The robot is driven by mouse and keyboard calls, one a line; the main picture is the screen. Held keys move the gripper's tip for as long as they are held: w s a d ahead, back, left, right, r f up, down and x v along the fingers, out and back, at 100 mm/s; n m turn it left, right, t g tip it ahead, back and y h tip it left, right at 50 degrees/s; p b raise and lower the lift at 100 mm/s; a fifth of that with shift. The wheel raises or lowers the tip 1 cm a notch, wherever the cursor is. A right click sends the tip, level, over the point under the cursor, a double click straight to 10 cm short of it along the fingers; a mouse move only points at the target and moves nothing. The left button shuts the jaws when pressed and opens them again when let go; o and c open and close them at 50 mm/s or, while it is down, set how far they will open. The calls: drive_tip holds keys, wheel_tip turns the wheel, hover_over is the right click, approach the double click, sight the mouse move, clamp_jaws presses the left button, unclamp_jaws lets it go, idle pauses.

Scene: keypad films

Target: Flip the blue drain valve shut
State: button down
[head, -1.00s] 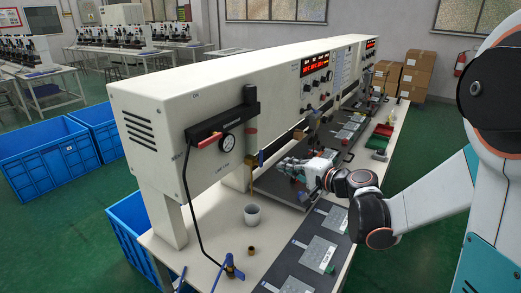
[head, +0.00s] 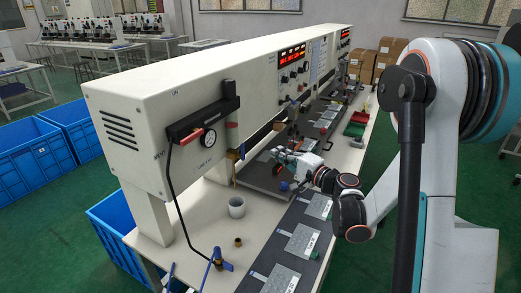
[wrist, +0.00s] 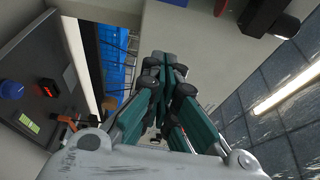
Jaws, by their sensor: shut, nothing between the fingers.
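A small blue lever (head: 242,151) shows under the white machine housing, at the top of a brass pipe (head: 235,172) above a white cup. It looks upright, but is too small to judge exactly. A second blue fitting (head: 219,264) with wing-like arms sits on the table at the end of a black hose. I cannot tell from its look which is the drain valve. In the wrist view my gripper (wrist: 170,66) is shut and empty; neither blue fitting is clearly seen there.
The white cup (head: 237,207) and a small brass cup (head: 238,242) stand on the table. The white housing (head: 150,110) overhangs the table's left side. Metal plates (head: 301,240) lie on a dark mat at the front. Blue crates (head: 35,160) stand on the floor at left.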

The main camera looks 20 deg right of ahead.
drive_tip(key=b+x, duration=0.1)
drive_tip(key=x, duration=0.9)
drive_tip(key=s+a, duration=0.3)
drive_tip(key=shift+b, duration=0.4)
drive_tip(key=shift+n, duration=0.4)
